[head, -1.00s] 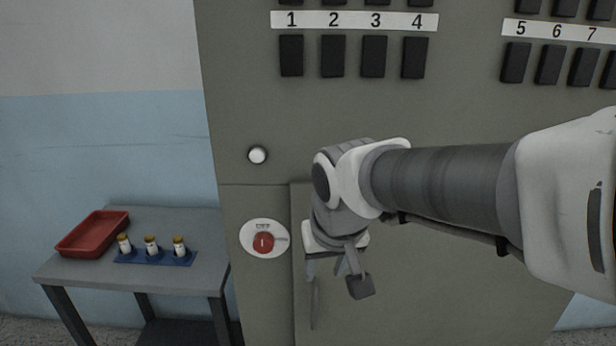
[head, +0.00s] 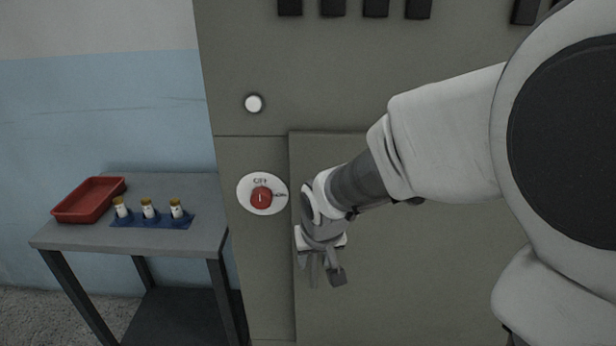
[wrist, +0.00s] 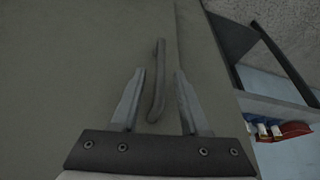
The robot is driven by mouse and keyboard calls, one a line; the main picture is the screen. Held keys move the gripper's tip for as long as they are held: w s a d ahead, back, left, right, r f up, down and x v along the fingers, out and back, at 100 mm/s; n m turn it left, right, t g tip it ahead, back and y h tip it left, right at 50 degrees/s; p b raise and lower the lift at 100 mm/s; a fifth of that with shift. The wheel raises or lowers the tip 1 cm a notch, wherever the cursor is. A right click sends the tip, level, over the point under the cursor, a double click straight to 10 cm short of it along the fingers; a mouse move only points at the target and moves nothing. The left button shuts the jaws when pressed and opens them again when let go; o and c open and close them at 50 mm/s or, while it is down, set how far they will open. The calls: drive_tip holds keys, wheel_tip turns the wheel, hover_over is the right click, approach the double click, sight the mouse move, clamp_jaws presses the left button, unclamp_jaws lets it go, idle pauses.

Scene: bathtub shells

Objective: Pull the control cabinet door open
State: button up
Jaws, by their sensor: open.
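The control cabinet (head: 235,200) is a grey-green box with a raised door panel (head: 420,290) at its lower front; the door looks shut. In the wrist view a slim bar handle (wrist: 158,80) stands on the door (wrist: 80,70). My gripper (head: 322,280) is in front of the door's left part. In the wrist view my gripper (wrist: 158,85) is open, with one finger on each side of the handle's lower part in the picture. I cannot tell whether either finger touches it. In the head view the handle is hidden or too faint to make out.
A red rotary switch (head: 261,197) on a white plate and a white round button (head: 253,104) are on the cabinet left of the door. A grey table (head: 210,235) at left holds a red tray (head: 88,200) and three small bottles in a blue rack (head: 150,222).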

drive_tip(key=shift+w+f, duration=0.2)
drive_tip(key=shift+f, duration=0.3)
clamp_jaws()
idle(1.2)
